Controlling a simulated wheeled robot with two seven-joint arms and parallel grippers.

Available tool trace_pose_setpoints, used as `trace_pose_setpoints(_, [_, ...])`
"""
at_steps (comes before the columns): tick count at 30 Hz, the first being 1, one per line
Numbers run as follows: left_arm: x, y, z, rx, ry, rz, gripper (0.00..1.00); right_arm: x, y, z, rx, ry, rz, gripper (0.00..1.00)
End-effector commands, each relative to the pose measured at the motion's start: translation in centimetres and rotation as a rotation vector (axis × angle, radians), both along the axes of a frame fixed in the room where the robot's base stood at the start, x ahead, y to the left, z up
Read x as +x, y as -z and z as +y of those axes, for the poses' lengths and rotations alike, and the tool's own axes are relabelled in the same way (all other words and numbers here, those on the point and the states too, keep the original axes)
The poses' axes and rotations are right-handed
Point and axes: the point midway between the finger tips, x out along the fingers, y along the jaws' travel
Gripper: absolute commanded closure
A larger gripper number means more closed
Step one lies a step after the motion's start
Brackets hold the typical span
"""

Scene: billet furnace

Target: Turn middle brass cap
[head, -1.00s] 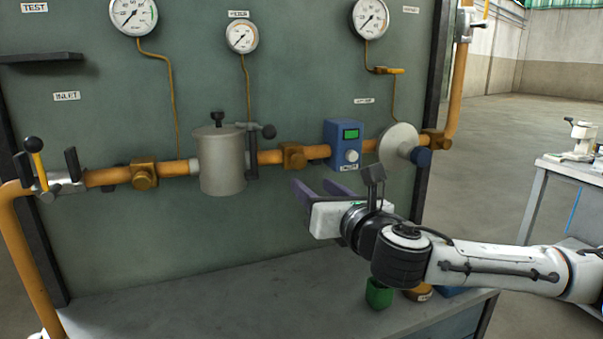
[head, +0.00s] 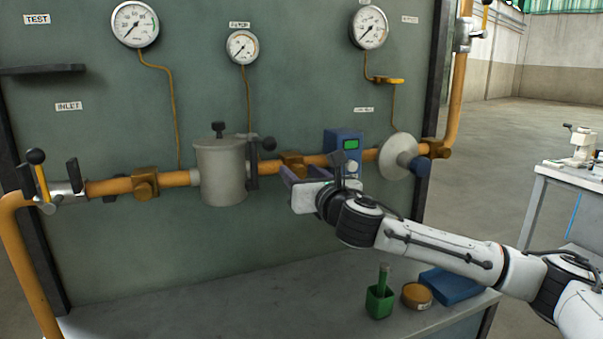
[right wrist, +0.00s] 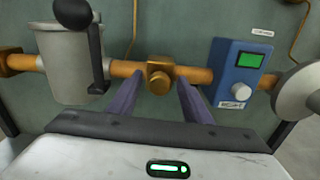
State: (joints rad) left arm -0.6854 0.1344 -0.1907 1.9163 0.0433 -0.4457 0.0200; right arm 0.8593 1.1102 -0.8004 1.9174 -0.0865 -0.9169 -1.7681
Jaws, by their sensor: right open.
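The middle brass cap (head: 292,159) sits on the orange pipe between the grey canister and the blue meter. In the right wrist view the cap (right wrist: 160,75) is near the centre, its face toward me. My right gripper (head: 298,173) is open just in front of and below it in the head view. In the wrist view its two purple fingers (right wrist: 158,88) point at the pipe, one on each side of the cap's lower part. I cannot tell whether they touch it. My left gripper is not in view.
The grey canister (head: 220,175) with its black lever stands left of the cap. The blue meter (head: 344,146) and white disc (head: 398,157) are to the right. A green holder (head: 379,302), brown tin (head: 416,296) and blue box (head: 450,286) lie on the bench below.

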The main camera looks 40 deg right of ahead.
Motion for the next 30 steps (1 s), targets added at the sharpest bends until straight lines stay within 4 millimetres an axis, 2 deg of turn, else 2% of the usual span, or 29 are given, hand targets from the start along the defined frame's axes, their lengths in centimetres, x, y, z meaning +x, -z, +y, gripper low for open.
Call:
trace_pose_setpoints(4, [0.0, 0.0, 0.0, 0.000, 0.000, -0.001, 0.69, 0.0, 0.0, 0.0, 0.000, 0.000, 0.000, 0.55])
trace_pose_setpoints(9, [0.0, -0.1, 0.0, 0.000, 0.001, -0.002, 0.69, 0.0, 0.0, 0.0, 0.001, 0.000, 0.000, 0.84])
trace_pose_setpoints(12, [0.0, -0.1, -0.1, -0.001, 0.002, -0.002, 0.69, 0.0, 0.0, 0.0, 0.001, 0.000, 0.000, 0.96])
trace_pose_setpoints(22, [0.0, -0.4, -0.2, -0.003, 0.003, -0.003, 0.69, -0.1, 0.0, 0.0, 0.055, 0.000, -0.012, 0.96])
trace_pose_setpoints(30, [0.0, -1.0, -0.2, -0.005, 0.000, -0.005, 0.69, -0.1, 0.0, 0.0, 0.231, -0.001, -0.053, 0.96])
